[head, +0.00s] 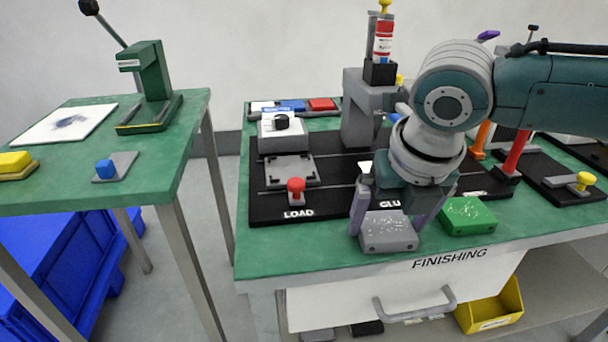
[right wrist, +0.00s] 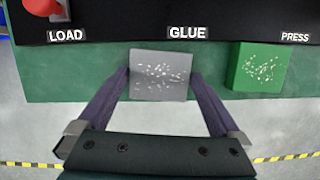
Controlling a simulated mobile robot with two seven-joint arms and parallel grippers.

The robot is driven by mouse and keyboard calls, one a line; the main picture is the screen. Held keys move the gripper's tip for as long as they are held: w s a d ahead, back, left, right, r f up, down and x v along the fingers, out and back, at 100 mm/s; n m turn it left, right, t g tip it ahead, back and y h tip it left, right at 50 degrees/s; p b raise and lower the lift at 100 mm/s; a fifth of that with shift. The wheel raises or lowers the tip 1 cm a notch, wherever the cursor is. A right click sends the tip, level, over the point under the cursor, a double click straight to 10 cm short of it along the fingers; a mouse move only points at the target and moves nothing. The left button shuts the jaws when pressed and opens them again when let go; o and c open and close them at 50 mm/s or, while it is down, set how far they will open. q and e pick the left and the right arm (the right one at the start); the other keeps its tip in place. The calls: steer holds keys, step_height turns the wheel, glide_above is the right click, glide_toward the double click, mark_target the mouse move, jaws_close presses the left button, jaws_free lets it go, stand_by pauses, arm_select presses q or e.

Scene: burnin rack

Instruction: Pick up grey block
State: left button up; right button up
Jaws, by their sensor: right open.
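The grey block (head: 388,232) lies near the front edge of the finishing table, below the GLUE label, with pale specks on its top. It also shows in the right wrist view (right wrist: 160,76), between the fingertips. My right gripper (head: 392,222) is open above it, one finger on each side of the block. In the right wrist view the right gripper's (right wrist: 160,78) fingers flank the block's left and right sides; whether they touch it I cannot tell. My left gripper is not in view.
A green block (head: 467,215) lies just right of the grey block. A red knob (head: 296,187) stands to the left on the black station plate (head: 262,205). The table's front edge is close. A separate green table (head: 150,185) stands at the left across a gap.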

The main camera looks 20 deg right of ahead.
steer(key=shift+w+f, duration=0.1)
steer(key=shift+f, duration=0.1)
steer(key=c, duration=1)
steer(key=shift+r, duration=0.1)
